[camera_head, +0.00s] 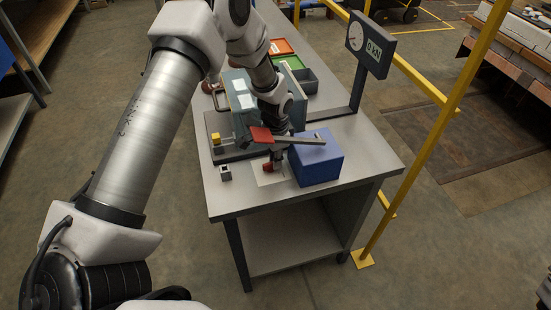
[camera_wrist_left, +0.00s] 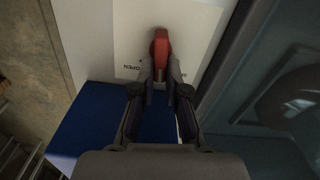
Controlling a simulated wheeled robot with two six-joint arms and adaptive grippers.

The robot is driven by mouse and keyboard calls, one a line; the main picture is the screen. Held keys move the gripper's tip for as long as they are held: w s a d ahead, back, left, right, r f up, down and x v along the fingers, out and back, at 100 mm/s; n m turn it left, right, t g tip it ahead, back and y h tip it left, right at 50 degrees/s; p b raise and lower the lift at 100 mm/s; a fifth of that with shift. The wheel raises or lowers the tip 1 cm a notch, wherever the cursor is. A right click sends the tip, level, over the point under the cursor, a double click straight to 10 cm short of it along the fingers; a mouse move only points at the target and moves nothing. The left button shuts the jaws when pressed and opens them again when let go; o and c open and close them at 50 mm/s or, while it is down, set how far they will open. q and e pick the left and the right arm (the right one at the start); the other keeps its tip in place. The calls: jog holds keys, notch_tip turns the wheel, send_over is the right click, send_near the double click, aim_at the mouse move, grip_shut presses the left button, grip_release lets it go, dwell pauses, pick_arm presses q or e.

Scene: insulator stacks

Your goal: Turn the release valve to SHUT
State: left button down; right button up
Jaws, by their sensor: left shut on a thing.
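The release valve's red handle (camera_wrist_left: 161,48) lies over a white label plate (camera_wrist_left: 128,50) in the left wrist view. Dark lettering reading OPEN shows on the plate to the left of the handle. The handle points up in that view; no SHUT mark can be read. My left gripper (camera_wrist_left: 160,88) is shut on the near end of the handle. In the head view, my left gripper (camera_head: 277,160) is low over the near end of the bench, with the small red handle (camera_head: 267,167) at its tips, beside a blue box (camera_head: 318,160). My right gripper is not seen.
A lever with a red grip (camera_head: 260,135) crosses close to my left gripper. A grey-blue panel (camera_head: 240,105) stands behind. A gauge on a post (camera_head: 371,45) and red and green trays (camera_head: 281,46) are farther back. Yellow rails (camera_head: 425,130) run along the right.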

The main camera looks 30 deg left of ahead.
pick_arm(q)
jog(key=shift+n, duration=0.3)
jog(key=n+p, duration=0.2)
jog(key=n, duration=0.1)
jog(key=shift+a+r, duration=0.1)
jog(key=shift+a, duration=0.15)
jog(key=shift+w+a+n+p, duration=0.15)
jog(key=shift+n+p, duration=0.2)
jog(key=shift+n, duration=0.65)
jog(key=shift+s+a+n+p, duration=0.1)
jog(key=shift+n+p, duration=0.25)
jog(key=shift+n, duration=0.65)
jog(key=c, duration=1.2)
grip_release()
jog(key=shift+w, duration=0.1)
